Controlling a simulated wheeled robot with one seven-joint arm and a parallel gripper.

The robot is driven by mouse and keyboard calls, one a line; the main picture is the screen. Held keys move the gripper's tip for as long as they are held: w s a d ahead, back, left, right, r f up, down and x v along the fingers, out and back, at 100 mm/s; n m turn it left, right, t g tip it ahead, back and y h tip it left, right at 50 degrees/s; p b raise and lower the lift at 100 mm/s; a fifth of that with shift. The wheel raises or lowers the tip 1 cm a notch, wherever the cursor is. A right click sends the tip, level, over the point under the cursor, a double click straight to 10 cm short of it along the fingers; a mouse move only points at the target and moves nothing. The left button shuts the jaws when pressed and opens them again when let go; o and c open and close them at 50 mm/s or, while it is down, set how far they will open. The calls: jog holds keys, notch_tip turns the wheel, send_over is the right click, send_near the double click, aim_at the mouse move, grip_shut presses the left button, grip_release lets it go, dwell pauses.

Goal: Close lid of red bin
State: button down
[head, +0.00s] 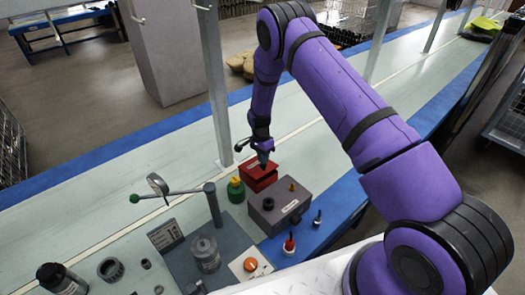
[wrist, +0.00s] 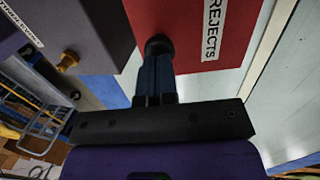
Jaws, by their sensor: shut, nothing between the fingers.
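The red bin (head: 259,176) stands on the bench in the head view, behind a grey box. In the wrist view its red face (wrist: 195,25) fills the upper middle, with a white label reading "REJECTS". My gripper (head: 263,161) is shut and empty, pointing down at the bin's top in the head view. In the wrist view the closed fingertips (wrist: 159,46) overlap the lower edge of the red face. I cannot tell whether they touch it. Whether the bin's lid is open or shut is unclear.
A grey box (head: 278,214) with knobs stands right in front of the bin. The pale bench behind the bin is clear.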

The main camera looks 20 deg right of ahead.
jog(key=shift+f, duration=0.25)
jog(key=shift+s+d+f, duration=0.15)
jog(key=shift+s+f, duration=0.3)
jog(key=shift+f, duration=0.2)
jog(key=shift+s+d+f, duration=0.15)
jog(key=shift+s+f, duration=0.25)
jog(key=shift+f, duration=0.2)
jog(key=shift+r, duration=0.1)
jog(key=shift+d+r, duration=0.1)
jog(key=shift+r, duration=0.15)
jog(key=s+v, duration=0.2)
jog(key=v, duration=1.1)
jog(key=shift+s+d+r, duration=0.2)
jog(key=shift+d+r, duration=0.15)
jog(key=shift+r, duration=0.2)
